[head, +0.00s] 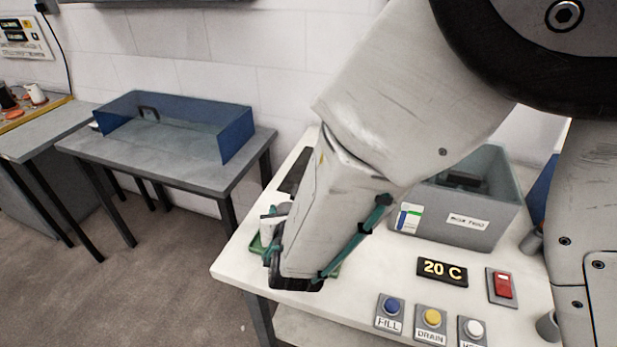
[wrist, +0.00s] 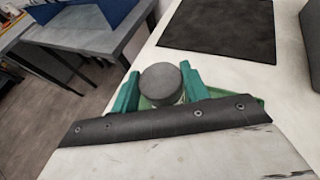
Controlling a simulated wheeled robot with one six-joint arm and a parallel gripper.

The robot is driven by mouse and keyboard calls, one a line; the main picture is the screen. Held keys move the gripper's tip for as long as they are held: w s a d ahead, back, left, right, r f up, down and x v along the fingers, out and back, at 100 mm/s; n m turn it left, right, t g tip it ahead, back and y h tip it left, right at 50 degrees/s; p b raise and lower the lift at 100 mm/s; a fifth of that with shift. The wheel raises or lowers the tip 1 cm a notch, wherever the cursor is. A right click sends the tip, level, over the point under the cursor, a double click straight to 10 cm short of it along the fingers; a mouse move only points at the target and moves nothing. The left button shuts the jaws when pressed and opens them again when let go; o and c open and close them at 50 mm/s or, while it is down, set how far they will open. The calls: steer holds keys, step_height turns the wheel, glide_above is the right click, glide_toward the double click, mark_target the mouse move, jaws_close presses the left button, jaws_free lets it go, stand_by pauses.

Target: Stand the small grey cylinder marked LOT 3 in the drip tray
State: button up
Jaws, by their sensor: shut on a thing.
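My gripper (wrist: 160,88) is shut on a small cylinder with a dark grey round top (wrist: 160,80), held upright between its green fingers. In the head view, a pale part of the cylinder (head: 267,229) shows at the left of my gripper; no LOT 3 marking can be read. The green drip tray (head: 256,246) lies on the white bench under my gripper, mostly hidden by it. Its rim also shows behind the fingers in the wrist view (wrist: 218,93). The cylinder is over the tray; I cannot tell whether its base touches it.
A dark flat mat (wrist: 222,28) lies beyond the tray. A grey labelled bin (head: 465,210) stands at the bench's back. A 20 C display (head: 442,271), a red switch (head: 502,286) and several buttons are at right. The bench's left edge is close to the tray.

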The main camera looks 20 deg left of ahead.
steer(key=o, duration=1.3)
steer(key=shift+f, duration=0.1)
